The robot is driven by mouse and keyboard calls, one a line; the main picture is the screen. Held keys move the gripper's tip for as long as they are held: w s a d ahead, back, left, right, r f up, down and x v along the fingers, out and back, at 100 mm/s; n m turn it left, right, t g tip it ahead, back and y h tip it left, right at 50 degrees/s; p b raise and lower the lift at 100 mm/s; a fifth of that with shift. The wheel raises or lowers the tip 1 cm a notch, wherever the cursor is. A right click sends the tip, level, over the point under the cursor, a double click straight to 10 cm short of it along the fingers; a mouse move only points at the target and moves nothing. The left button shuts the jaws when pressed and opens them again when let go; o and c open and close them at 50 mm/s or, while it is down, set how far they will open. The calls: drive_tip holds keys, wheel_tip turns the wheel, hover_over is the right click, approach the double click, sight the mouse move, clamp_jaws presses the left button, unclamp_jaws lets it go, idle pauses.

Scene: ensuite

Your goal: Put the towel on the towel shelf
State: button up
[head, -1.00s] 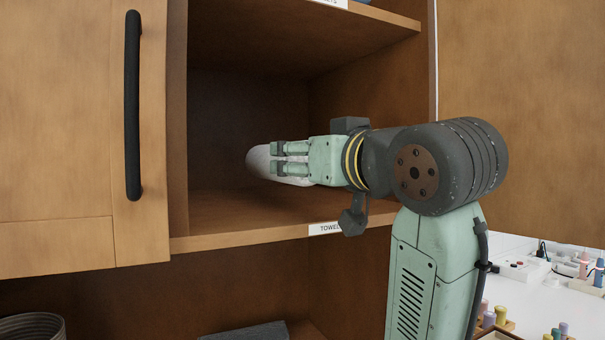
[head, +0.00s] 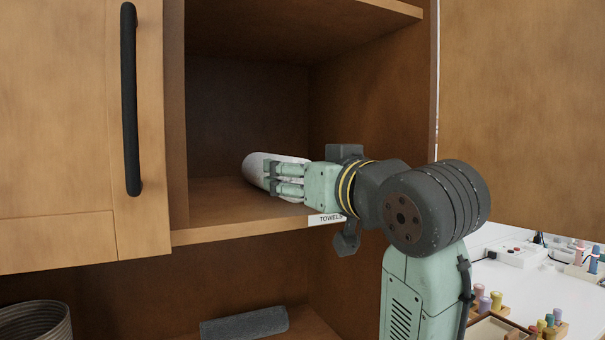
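The towel (head: 256,165) is a white roll inside the open compartment, low over the floor of the towel shelf (head: 215,229). The shelf's front edge carries a label (head: 326,219) reading "TOWELS". My gripper (head: 270,178) reaches in from the right and has its two fingers at the towel, slightly apart with the towel between and behind them. The roll tilts down to the right. The fingers and palm hide part of it, and I cannot tell whether its underside touches the shelf.
A closed door with a black handle (head: 131,100) is at the left. Another shelf (head: 375,20) is above. Below are a grey rolled cloth (head: 244,323) and a ribbed basket (head: 36,322). A white counter (head: 530,290) with small items is at lower right.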

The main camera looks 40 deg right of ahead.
drive_tip(key=shift+o, duration=0.5)
drive_tip(key=shift+r, duration=0.2)
drive_tip(key=b+v, duration=0.4)
drive_tip(key=v, duration=0.8)
drive_tip(key=shift+f, duration=0.2)
